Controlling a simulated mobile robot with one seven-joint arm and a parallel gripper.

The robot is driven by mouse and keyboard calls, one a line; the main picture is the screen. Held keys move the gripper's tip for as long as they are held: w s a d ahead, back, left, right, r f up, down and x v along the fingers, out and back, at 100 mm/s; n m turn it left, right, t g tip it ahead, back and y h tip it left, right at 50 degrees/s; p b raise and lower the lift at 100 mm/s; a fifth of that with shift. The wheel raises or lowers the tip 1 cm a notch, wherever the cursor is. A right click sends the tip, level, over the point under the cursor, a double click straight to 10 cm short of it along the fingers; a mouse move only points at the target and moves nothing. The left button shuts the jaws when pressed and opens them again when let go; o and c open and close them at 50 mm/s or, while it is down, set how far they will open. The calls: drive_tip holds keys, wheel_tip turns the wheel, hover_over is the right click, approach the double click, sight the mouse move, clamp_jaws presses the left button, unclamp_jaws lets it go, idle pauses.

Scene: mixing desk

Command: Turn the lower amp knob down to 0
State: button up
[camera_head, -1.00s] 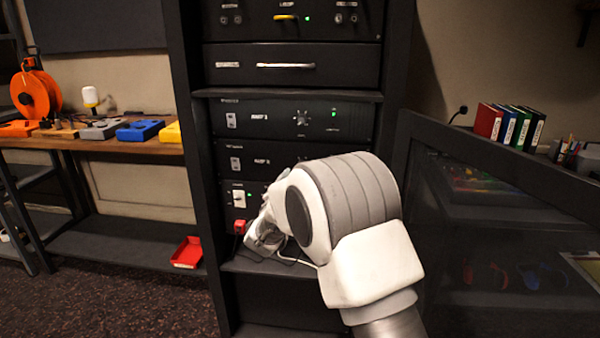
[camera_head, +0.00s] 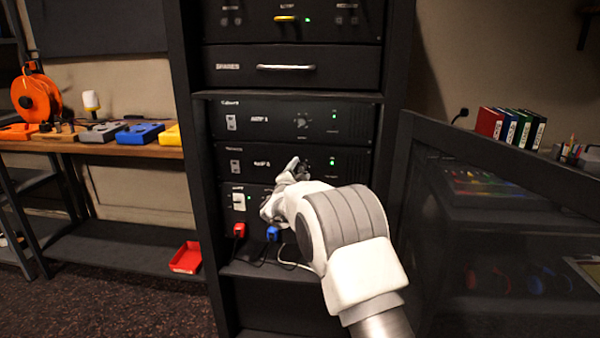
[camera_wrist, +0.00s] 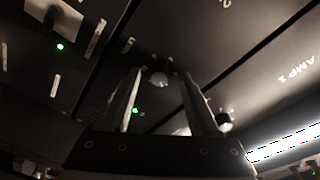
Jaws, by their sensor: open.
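The lower amp (camera_head: 345,165), a black rack unit marked AMP 2, sits under the upper amp (camera_head: 270,121). In the wrist view its round knob (camera_wrist: 158,77) shows between the tips of my gripper's two fingers. I cannot tell whether they touch it. My gripper (camera_wrist: 161,73) is open, its fingers on either side of the knob. In the head view my gripper (camera_head: 297,165) is in front of the lower amp and hides this knob, so its setting is unreadable. A green light (camera_wrist: 135,111) is lit on the lower amp.
The upper amp's knob (camera_head: 302,120) is close above. Rack posts flank the amps.

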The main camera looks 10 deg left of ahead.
clamp_jaws()
